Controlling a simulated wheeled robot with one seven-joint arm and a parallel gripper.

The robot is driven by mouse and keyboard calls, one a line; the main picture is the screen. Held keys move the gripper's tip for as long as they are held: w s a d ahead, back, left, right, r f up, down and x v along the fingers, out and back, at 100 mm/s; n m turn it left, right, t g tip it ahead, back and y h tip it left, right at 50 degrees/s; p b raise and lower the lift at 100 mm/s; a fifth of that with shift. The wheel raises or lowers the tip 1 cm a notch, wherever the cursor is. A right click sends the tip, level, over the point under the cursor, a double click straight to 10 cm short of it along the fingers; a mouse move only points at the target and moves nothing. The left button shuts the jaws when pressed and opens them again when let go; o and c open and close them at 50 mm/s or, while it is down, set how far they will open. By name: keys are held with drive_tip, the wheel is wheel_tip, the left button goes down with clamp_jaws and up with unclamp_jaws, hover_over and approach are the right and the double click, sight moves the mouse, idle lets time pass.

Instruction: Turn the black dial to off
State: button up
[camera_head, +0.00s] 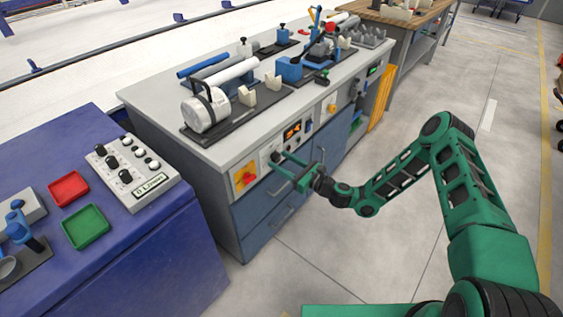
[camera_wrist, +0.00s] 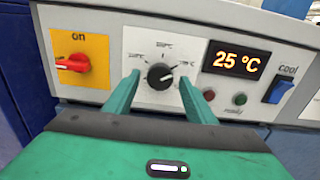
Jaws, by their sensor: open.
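The black dial (camera_wrist: 160,76) is a round knob with a pale pointer line on the light front panel. Marks are printed around it, and the pointer is turned toward the upper right. My gripper (camera_wrist: 160,95) is open, with one green finger on each side of the dial in the wrist view. I cannot tell whether the fingers touch it. In the head view my gripper (camera_head: 285,168) is at the front panel of the grey bench, and the dial there is hard to make out.
Left of the dial is a red switch (camera_wrist: 73,63) on a yellow plate marked "on". To the right are a display (camera_wrist: 236,61) reading 25 °C, small red and green lights, and a blue "cool" rocker switch (camera_wrist: 278,90). A blue table (camera_head: 150,250) stands left; floor is clear in front.

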drive_tip(key=shift+w+a, duration=0.3)
drive_tip(key=shift+a, duration=0.05)
